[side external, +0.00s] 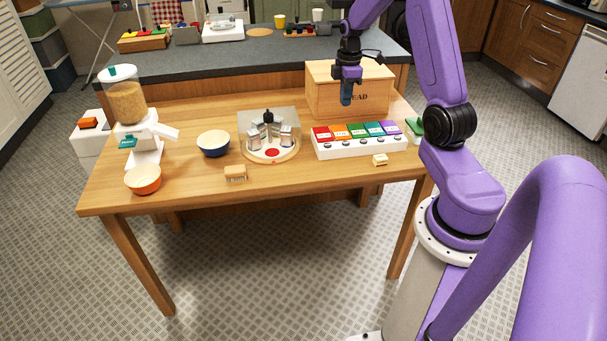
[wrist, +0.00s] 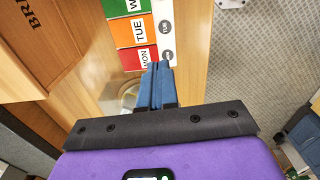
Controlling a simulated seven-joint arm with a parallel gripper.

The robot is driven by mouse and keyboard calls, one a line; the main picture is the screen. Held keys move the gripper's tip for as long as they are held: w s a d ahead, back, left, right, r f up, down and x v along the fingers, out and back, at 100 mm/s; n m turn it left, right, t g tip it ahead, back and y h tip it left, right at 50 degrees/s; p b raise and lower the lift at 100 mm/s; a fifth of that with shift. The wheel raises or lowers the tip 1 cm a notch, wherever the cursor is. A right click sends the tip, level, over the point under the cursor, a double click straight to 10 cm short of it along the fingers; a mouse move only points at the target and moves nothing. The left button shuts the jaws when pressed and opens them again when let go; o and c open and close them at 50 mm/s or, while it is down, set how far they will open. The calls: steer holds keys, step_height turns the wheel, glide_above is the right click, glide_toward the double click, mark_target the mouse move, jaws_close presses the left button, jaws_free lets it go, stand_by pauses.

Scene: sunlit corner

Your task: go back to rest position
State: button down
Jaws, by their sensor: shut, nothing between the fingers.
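My gripper (side external: 346,97) is shut and empty, pointing down in front of the wooden bread box (side external: 325,89) and above the table. In the wrist view the blue fingers of my gripper (wrist: 157,68) are together with nothing between them. Below them lies the white pill organizer with coloured lids (side external: 360,147); its red, orange and green lids (wrist: 122,32) show in the wrist view. My gripper is apart from the organizer and the box.
A dark counter (side external: 180,59) runs behind.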

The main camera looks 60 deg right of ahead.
steer(key=s+a+r+n, duration=0.1)
steer(key=s+a+r, duration=0.15)
steer(key=a, duration=1.05)
steer(key=s+a+r+n, duration=0.15)
steer(key=a+r, duration=0.25)
steer(key=a, duration=0.9)
steer(key=s+a+r, duration=0.1)
steer(key=s+a, duration=0.3)
steer(key=s, duration=0.6)
steer(key=s+a, duration=0.5)
steer(key=s, duration=0.5)
steer(key=shift+s+r, duration=0.2)
steer(key=shift+r, duration=0.15)
steer(key=shift+a+n, duration=0.1)
steer(key=shift+n, duration=0.15)
